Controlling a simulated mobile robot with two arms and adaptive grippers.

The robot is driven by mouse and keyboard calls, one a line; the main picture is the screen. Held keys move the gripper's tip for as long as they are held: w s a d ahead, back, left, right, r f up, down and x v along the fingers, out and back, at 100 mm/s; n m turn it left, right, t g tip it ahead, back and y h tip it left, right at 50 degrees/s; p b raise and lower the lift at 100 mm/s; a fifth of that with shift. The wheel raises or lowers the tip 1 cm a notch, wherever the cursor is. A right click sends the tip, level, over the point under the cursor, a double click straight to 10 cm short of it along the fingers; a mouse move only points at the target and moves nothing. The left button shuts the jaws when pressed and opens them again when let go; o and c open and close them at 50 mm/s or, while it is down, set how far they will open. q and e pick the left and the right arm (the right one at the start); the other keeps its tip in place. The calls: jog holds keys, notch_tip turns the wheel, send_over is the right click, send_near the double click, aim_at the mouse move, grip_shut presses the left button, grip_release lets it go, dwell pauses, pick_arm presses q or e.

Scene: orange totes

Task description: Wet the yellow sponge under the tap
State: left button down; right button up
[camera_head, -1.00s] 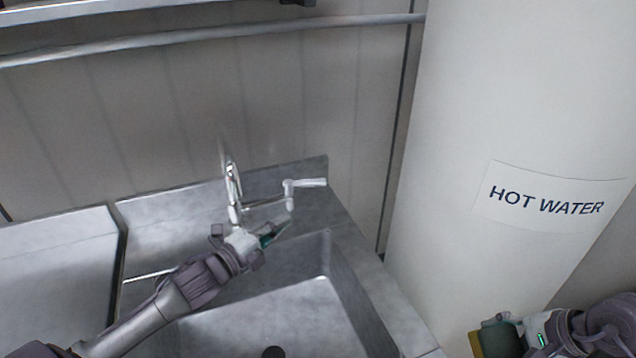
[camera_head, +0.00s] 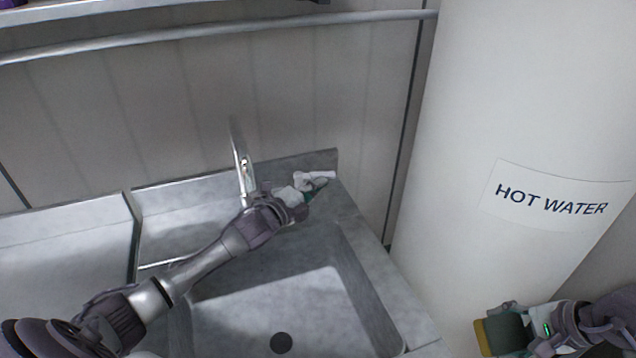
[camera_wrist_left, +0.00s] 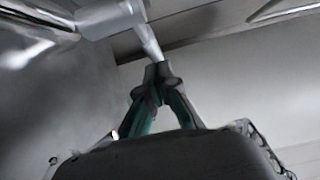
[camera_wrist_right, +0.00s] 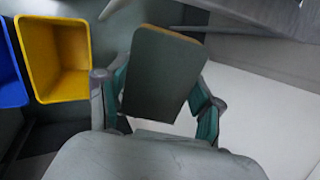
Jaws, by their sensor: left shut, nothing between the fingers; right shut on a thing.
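The tap (camera_head: 243,172) stands at the back of the metal sink (camera_head: 340,285). Its lever handle (camera_head: 322,175) sticks out to the right; the left wrist view shows the handle (camera_wrist_left: 148,42) close beyond the fingertips. My left gripper (camera_head: 312,192) is shut and empty, with its tips at or just below the handle; whether they touch it I cannot tell. My right gripper (camera_head: 492,335) is shut on the sponge (camera_head: 483,338), off to the right of the sink. In the right wrist view the sponge (camera_wrist_right: 160,75) shows a dark green face and a thin yellow edge. No water shows from the tap.
A large white hot water tank (camera_head: 500,120) stands right of the sink. A pipe (camera_head: 200,38) runs along the wall above. A yellow bin (camera_wrist_right: 60,60) and a blue bin (camera_wrist_right: 8,75) show in the right wrist view. The basin is empty around its drain (camera_head: 281,343).

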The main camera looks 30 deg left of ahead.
pick_arm(q)
jog(key=shift+w, duration=0.15)
jog(key=shift+w+d+n+y, duration=0.1)
jog(key=shift+w+n+y, duration=0.05)
jog(key=shift+n+y, duration=0.3)
jog(key=shift+w+n+t+y+b, duration=0.4)
jog(key=shift+n+y, duration=0.25)
jog(key=shift+y, duration=0.6)
pick_arm(e)
jog(key=shift+f, duration=0.25)
pick_arm(q)
jog(key=shift+w+a+y, duration=0.2)
jog(key=shift+w+y, duration=0.1)
jog(key=shift+w, duration=0.15)
